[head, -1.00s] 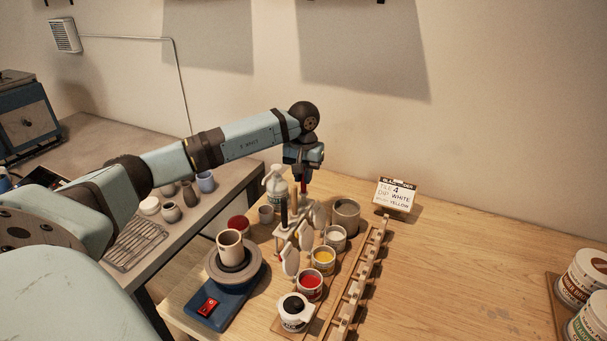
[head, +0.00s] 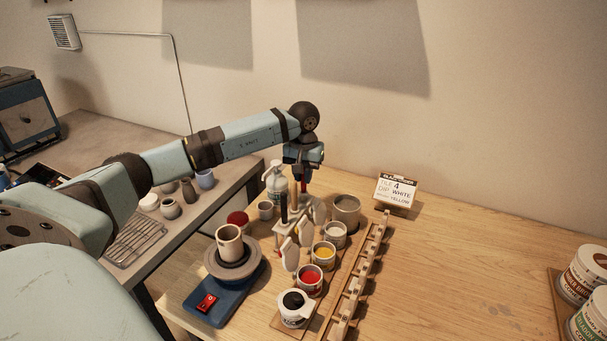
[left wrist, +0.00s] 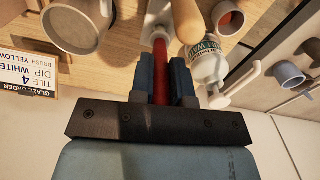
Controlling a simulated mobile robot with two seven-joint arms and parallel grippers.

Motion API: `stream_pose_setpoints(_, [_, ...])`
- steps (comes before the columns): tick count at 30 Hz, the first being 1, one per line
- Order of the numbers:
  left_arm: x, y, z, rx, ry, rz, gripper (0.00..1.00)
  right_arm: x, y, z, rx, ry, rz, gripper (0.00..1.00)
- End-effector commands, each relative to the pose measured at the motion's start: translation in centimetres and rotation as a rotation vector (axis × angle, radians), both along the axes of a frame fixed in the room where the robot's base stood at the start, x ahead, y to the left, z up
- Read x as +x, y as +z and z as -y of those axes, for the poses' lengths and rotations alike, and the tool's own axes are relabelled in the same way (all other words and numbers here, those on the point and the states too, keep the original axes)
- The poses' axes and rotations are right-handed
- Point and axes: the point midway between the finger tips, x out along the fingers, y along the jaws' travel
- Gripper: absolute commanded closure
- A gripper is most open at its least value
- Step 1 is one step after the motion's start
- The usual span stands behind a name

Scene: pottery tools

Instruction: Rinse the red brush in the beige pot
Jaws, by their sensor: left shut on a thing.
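My left gripper (head: 303,171) points down over the white tool stand and is shut on the red brush (left wrist: 160,68). In the left wrist view the brush's red handle sits between the two fingers (left wrist: 161,82). In the head view a short piece of the handle (head: 303,187) shows below the gripper; the bristles are hidden. The beige pot (head: 346,213), a wide greyish-beige vessel, stands just right of the gripper near the back of the row. It also shows at upper left in the left wrist view (left wrist: 78,30). My right gripper is not in view.
White tiles (head: 289,254) and a dark-handled tool (head: 284,208) stand close below the gripper. Yellow (head: 324,253) and red (head: 309,279) glaze cups line the front. A wooden rack (head: 358,282) runs alongside. A white pump bottle (head: 277,183) stands behind.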

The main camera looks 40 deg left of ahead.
Motion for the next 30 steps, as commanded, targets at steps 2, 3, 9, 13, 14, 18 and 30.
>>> stream_pose_setpoints(2, [0.0, -0.3, 0.0, 0.000, 0.000, 0.000, 1.00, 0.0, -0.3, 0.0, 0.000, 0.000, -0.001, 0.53])
stream_pose_setpoints(3, [0.0, -0.4, 0.0, 0.000, 0.000, 0.000, 1.00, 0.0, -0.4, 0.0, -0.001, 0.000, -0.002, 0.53])
stream_pose_setpoints(9, [0.0, -0.9, 0.0, 0.000, 0.000, 0.000, 1.00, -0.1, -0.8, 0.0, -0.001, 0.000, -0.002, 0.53])
stream_pose_setpoints(13, [0.0, -1.3, 0.0, 0.001, 0.000, 0.000, 1.00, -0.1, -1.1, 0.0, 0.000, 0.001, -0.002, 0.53])
stream_pose_setpoints(14, [0.0, -1.3, 0.0, 0.001, 0.000, 0.000, 1.00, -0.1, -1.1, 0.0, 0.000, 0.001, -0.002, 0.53])
stream_pose_setpoints(18, [0.0, -1.7, 0.0, 0.000, 0.000, 0.000, 1.00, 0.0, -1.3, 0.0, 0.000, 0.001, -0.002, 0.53])
stream_pose_setpoints(30, [0.0, -1.7, 0.0, 0.000, 0.000, 0.000, 1.00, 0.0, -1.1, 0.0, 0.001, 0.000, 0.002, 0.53])
